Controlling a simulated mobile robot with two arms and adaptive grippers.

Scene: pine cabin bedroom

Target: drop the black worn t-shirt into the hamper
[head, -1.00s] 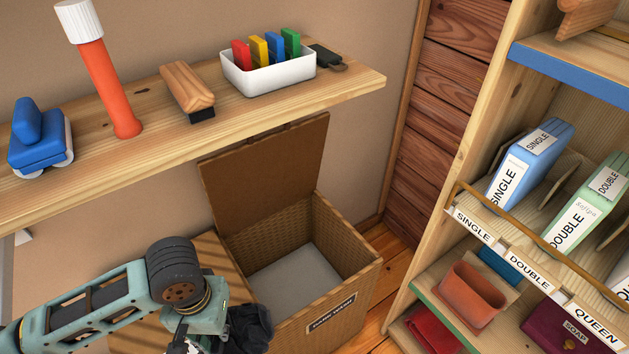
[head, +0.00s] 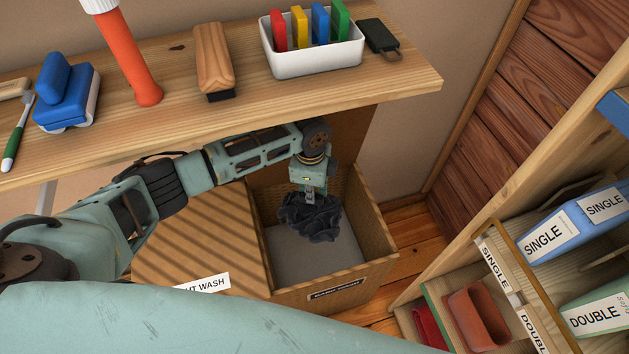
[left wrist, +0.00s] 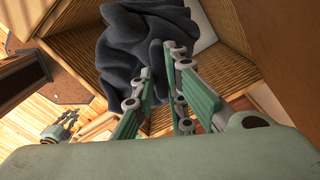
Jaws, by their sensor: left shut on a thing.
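The black t-shirt (head: 312,222) hangs as a crumpled bundle from my left gripper (head: 309,198). It is over the open mouth of the woven hamper (head: 378,240), above the pale floor inside. I cannot tell whether it touches the walls. In the left wrist view the dark cloth (left wrist: 125,50) bunches at the fingertips of my left gripper (left wrist: 158,75), with wicker walls around it. The hamper's raised lid (head: 357,145) stands behind, partly hidden by my arm. My right gripper (left wrist: 68,122) shows small at the left of the left wrist view; its jaws are unclear.
A closed lid labelled "...HT WASH" (head: 205,240) lies left of the opening. A wooden shelf (head: 410,80) with a brush (head: 214,60) and a white tray (head: 312,58) overhangs the back. A bookcase-like unit with labelled packs (head: 570,228) stands at the right.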

